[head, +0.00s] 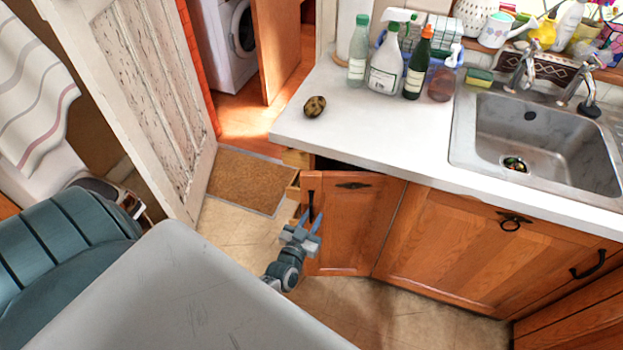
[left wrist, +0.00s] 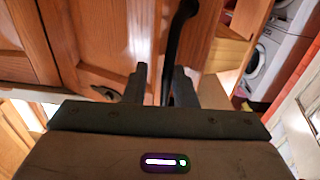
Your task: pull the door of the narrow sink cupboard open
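The narrow sink cupboard's wooden door (head: 353,225) is at the left end of the counter in the head view. It stands ajar, with a dark gap (head: 330,164) above it under the worktop. Its black upright handle (head: 311,206) is near its left edge. My left gripper (head: 302,238) is at the lower part of this handle. In the left wrist view, the two fingers of my left gripper (left wrist: 160,88) are apart, and the dark handle (left wrist: 176,35) runs down between them, close to the right finger. Contact cannot be told. My right gripper is not in view.
The white worktop (head: 390,135) overhangs the door and carries bottles and a steel sink (head: 545,140). A wider wooden cupboard front (head: 470,245) adjoins on the right. A doormat (head: 245,180) and a worn white door (head: 150,90) are on the left. Tiled floor lies below.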

